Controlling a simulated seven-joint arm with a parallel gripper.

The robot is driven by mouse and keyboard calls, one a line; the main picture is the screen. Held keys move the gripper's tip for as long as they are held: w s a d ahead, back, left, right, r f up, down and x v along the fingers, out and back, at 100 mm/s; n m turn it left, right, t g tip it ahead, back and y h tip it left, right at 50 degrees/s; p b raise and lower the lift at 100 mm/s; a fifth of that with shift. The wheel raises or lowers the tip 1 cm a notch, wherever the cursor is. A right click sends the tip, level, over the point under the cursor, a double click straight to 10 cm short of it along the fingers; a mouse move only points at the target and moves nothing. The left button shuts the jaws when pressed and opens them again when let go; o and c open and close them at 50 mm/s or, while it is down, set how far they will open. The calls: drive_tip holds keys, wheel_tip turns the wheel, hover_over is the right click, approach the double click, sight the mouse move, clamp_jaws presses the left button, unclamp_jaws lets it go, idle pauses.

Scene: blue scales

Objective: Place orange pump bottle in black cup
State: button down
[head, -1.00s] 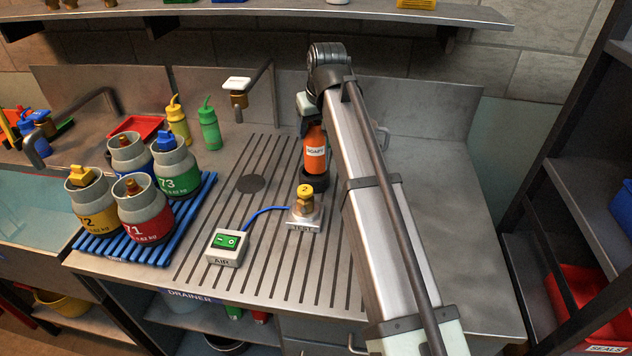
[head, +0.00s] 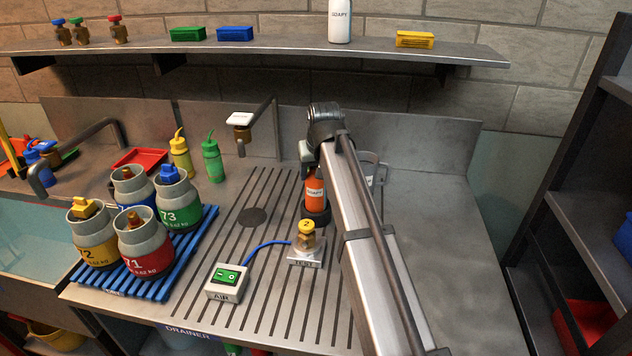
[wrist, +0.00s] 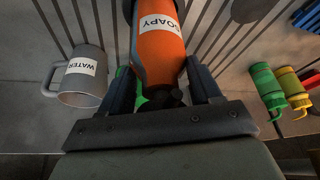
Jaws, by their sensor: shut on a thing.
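The orange bottle (head: 313,186) with a SOAPY label stands upright on the drainer, left of my arm in the head view. The black cup (head: 318,217) is at its lower end. The bottle's foot appears to be within the cup's rim, but I cannot tell whether it rests on the cup's floor. My gripper (wrist: 160,88) is shut on the bottle near its dark top in the wrist view, one finger on each side. The bottle's orange body (wrist: 158,45) also fills the middle of that view. My wrist hides the pump top in the head view.
A grey WATER mug (wrist: 82,78) stands beside the bottle. A brass TEST fitting (head: 306,240) and AIR switch box (head: 228,281) are in front. Blue rack (head: 160,265) with several canisters and green squeeze bottle (head: 212,160) are left. The counter's right side is clear.

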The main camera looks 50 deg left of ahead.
drive_tip(key=shift+f, duration=1.7)
drive_tip(key=shift+c, duration=1)
unclamp_jaws()
drive_tip(key=shift+f, duration=0.15)
drive_tip(key=v, duration=1.2)
